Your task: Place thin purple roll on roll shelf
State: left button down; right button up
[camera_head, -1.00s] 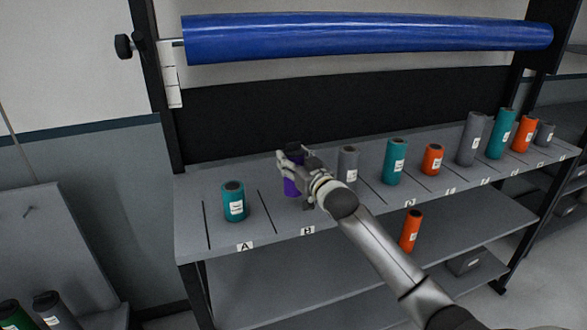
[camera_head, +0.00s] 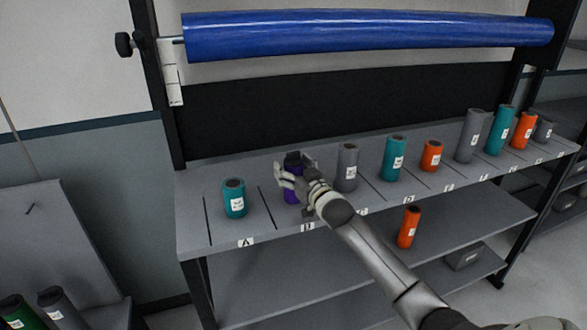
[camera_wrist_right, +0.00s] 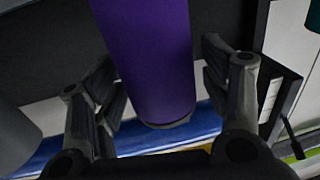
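The thin purple roll (camera_head: 290,194) stands upright on the grey roll shelf (camera_head: 222,234), in the section labelled B. Its dark top shows above my gripper. My right gripper (camera_head: 296,178) is at the roll with a finger on either side. In the right wrist view the purple roll (camera_wrist_right: 155,60) fills the space between the spread fingers of my right gripper (camera_wrist_right: 160,75). Gaps show between the fingers and the roll, so the gripper looks open. My left gripper is not in view.
A teal roll (camera_head: 235,199) stands left in section A, and a grey roll (camera_head: 347,168) stands close to the right. Several more rolls line the shelf further right. An orange roll (camera_head: 408,227) stands on the lower shelf. A large blue roll (camera_head: 360,36) hangs above.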

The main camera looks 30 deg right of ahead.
jog(key=shift+r, duration=0.1)
jog(key=shift+s, duration=0.45)
jog(key=s+a+b, duration=0.1)
jog(key=s+b, duration=0.1)
jog(key=s, duration=0.9)
jog(key=shift+a+b, duration=0.15)
jog(key=shift+b, duration=0.15)
